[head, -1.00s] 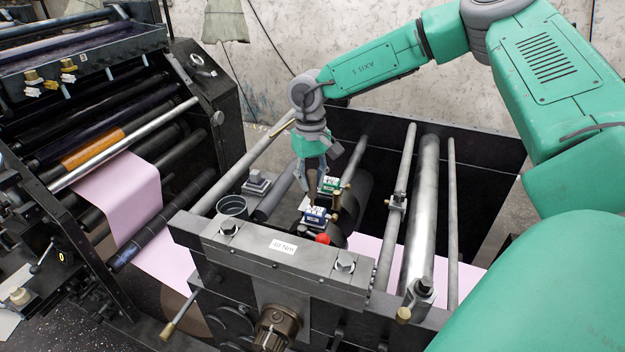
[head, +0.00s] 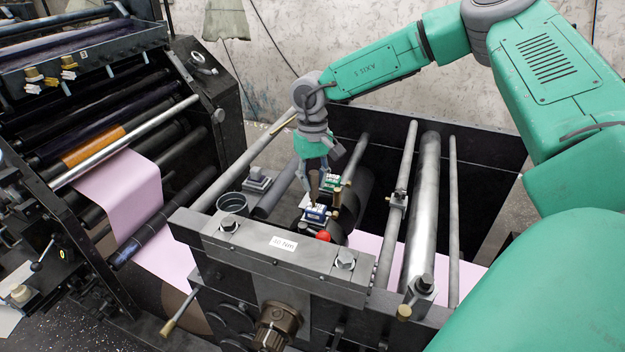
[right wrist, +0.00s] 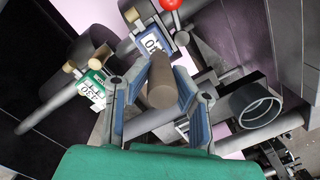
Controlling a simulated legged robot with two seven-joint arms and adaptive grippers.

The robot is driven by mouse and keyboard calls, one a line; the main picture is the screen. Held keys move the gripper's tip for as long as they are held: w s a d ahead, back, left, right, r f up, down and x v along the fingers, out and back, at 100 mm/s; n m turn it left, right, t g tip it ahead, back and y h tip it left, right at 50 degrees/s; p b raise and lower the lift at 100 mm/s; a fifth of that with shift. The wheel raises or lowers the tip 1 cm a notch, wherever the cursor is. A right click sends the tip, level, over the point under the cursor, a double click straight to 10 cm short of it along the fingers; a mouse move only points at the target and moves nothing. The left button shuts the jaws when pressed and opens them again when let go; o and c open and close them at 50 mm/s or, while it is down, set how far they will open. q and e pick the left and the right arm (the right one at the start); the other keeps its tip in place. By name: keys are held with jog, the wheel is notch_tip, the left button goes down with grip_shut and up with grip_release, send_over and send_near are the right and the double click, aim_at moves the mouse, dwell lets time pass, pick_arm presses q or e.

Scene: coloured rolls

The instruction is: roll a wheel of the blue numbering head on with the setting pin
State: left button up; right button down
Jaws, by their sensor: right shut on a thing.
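The blue numbering head (head: 315,212) sits on the bar of the press, and it shows at the top middle of the right wrist view (right wrist: 153,42) with white digits on its face. My right gripper (head: 313,186) is just above it, shut on the setting pin, a brown-grey cylinder (right wrist: 161,84) between the blue-padded fingers. The pin points down at the blue head; its tip is too small and covered to tell whether it touches a wheel. My left gripper is not in view.
A green numbering head (head: 331,183) stands just behind the blue one. A red knob (head: 323,236) is close in front. An open dark cup (head: 232,204) stands to the left. Metal rollers (head: 420,215) lie to the right, and a thick frame beam (head: 270,258) runs in front.

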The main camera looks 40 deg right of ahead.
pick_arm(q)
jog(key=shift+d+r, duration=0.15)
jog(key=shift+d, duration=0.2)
pick_arm(e)
jog(key=shift+s+d+f, duration=0.15)
jog(key=shift+d+f, duration=0.05)
jog(key=shift+d, duration=0.35)
jog(key=shift+a+r, duration=0.1)
jog(key=shift+a+r+p, duration=0.1)
jog(key=shift+r+p, duration=0.35)
jog(key=shift+p, duration=0.1)
jog(key=shift+r+p, duration=1.25)
jog(key=shift+r, duration=1.8)
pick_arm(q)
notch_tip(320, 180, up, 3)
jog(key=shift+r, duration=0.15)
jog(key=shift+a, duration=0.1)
pick_arm(e)
jog(key=shift+f, duration=0.1)
